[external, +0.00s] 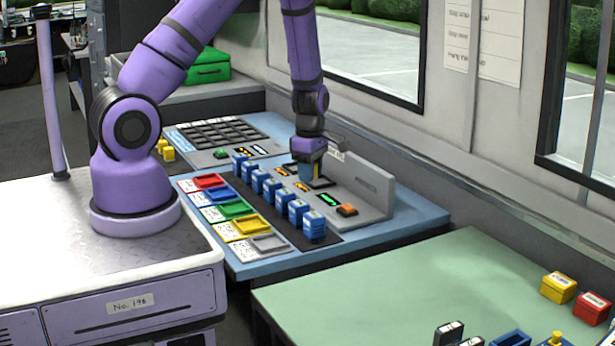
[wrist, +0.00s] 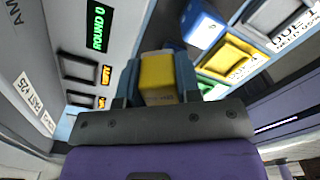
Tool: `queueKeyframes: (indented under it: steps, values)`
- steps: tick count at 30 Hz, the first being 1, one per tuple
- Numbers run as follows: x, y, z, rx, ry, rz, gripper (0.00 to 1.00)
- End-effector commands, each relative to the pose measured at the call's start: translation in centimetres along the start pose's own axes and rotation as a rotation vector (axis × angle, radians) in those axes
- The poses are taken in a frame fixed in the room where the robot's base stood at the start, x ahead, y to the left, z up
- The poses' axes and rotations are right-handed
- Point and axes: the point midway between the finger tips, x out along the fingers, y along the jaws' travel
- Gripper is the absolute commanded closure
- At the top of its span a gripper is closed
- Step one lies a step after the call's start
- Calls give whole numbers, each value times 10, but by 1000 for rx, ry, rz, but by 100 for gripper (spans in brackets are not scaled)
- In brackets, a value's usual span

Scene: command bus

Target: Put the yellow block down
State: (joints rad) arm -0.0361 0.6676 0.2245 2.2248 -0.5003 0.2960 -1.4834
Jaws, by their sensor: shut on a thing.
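My gripper (wrist: 158,72) is shut on the yellow block (wrist: 159,76), which sits between its two blue fingers in the wrist view. In the external view my gripper (external: 309,172) points down over the grey console on the blue bench, behind the row of blue blocks. The held block cannot be made out there, and I cannot tell whether it touches the console. A yellow tray (external: 249,226) lies in the line of coloured trays at the bench's front left; a yellow tray also shows at right in the wrist view (wrist: 226,58).
Several blue blocks (external: 295,211) stand in a row between the trays and the console. The grey console (external: 367,207) has an upright back panel and an orange button (external: 346,210). A green table (external: 400,285) at right holds a yellow box (external: 558,287) and a red box (external: 592,308).

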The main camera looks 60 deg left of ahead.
Motion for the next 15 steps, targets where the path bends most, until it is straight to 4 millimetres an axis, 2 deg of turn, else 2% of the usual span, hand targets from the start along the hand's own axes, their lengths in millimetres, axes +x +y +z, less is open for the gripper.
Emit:
queueKeyframes:
  steps: [1, 3, 8, 15]
  values:
    - [0, -9, 17, 38, 0, 0, 92]
    - [0, -20, 38, 85, 0, 0, 92]
    - [0, -50, 82, 191, 1, 0, 92]
    - [0, -104, 140, 351, 1, 0, 92]
